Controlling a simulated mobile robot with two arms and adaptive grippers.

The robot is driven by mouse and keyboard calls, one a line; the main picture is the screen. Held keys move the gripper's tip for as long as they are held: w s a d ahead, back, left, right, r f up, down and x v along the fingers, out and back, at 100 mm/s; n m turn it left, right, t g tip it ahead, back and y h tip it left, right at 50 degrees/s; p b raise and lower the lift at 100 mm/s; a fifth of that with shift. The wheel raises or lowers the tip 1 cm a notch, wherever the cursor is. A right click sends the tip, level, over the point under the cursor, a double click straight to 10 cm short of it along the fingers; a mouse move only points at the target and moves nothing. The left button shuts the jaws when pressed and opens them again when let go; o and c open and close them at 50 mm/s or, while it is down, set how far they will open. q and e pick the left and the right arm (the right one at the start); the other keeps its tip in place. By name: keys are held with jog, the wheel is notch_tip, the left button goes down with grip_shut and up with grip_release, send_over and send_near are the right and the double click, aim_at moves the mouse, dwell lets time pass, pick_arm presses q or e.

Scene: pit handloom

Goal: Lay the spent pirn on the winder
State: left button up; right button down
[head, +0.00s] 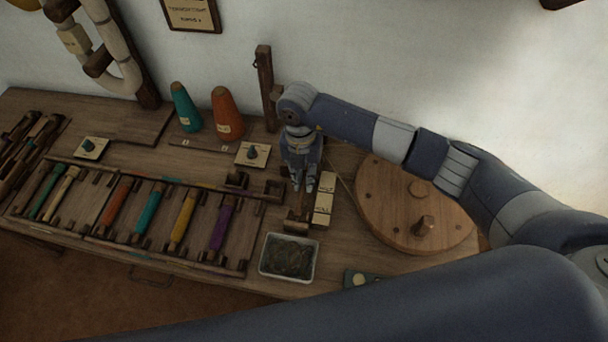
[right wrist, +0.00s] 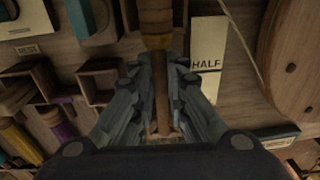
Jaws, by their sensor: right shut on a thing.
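My right gripper (head: 303,188) points down at the winder, just left of its big round wooden wheel (head: 385,205). In the right wrist view, the gripper (right wrist: 161,95) is shut on a bare brown wooden rod, which I take for the spent pirn (right wrist: 161,108). A thicker wooden piece (right wrist: 156,18) with a yellowish band shows beyond the fingertips. In the head view the fingers hide most of the pirn. A small dark wooden holder (head: 297,226) stands just below the fingers; I cannot tell whether the pirn touches it. My left gripper is not in view.
Pale label blocks (head: 325,197), one reading HALF, lie right of the fingers. A rack (head: 150,262) of coloured pirns is at left. A grey tray (head: 268,270) sits in front. Green (head: 184,107) and orange (head: 227,112) cones and a wooden post (head: 267,88) stand behind.

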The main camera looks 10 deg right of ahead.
jog(key=c, duration=1.2)
grip_release()
notch_tip(320, 180, up, 8)
jog(key=p, duration=0.6)
